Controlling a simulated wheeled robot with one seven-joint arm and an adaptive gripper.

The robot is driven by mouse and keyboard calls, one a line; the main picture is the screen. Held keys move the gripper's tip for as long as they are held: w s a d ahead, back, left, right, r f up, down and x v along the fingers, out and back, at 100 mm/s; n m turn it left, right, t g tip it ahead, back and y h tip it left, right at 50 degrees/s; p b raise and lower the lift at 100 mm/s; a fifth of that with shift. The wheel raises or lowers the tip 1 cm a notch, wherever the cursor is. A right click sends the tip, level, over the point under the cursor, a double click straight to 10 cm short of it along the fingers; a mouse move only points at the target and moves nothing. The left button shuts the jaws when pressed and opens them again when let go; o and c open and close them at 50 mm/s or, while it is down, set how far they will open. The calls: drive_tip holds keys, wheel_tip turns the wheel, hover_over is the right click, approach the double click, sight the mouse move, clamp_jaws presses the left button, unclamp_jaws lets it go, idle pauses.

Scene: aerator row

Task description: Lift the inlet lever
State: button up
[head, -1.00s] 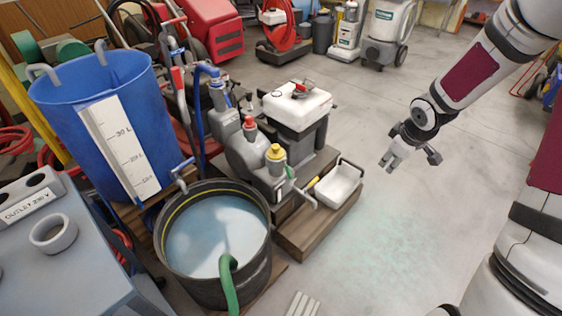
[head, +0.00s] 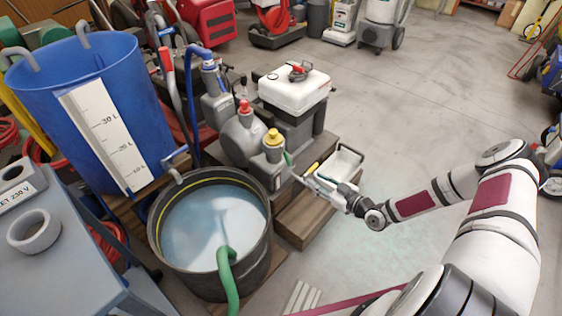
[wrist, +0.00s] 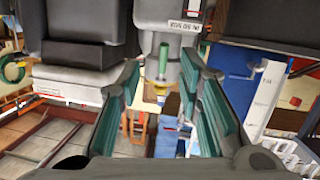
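A small green-handled lever, which looks like the inlet lever, stands on the grey pump unit beside the yellow cap in the head view (head: 288,159). In the wrist view its green handle (wrist: 163,62) is upright in the picture, beyond and between my fingertips, below a white label that I cannot read clearly. My gripper (head: 318,185) is just right of the pump unit in the head view. In the wrist view my gripper (wrist: 161,78) has its green-padded fingers spread, with a clear gap between them. No contact with the lever shows.
A black tub of water (head: 262,250) with a green hose (head: 225,268) stands front left of the pump. A white tray (head: 340,165) sits behind my gripper. A blue barrel (head: 125,75) is at left. Open floor (head: 420,115) lies to the right.

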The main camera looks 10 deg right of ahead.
sight(289, 163)
drive_tip(key=w+a+b, duration=0.1)
drive_tip(key=w+a, duration=0.1)
drive_tip(key=w, duration=0.2)
drive_tip(key=w+a+t+b, duration=0.1)
drive_tip(key=w+a, duration=0.2)
drive_tip(key=w, duration=0.1)
drive_tip(key=w+a+m+t+b, duration=0.1)
drive_tip(key=w+a, duration=0.2)
drive_tip(key=w, duration=0.1)
drive_tip(key=shift+w+a+f, duration=0.1)
drive_tip(key=shift+a+f, duration=0.05)
drive_tip(key=shift+f, duration=0.15)
clamp_jaws()
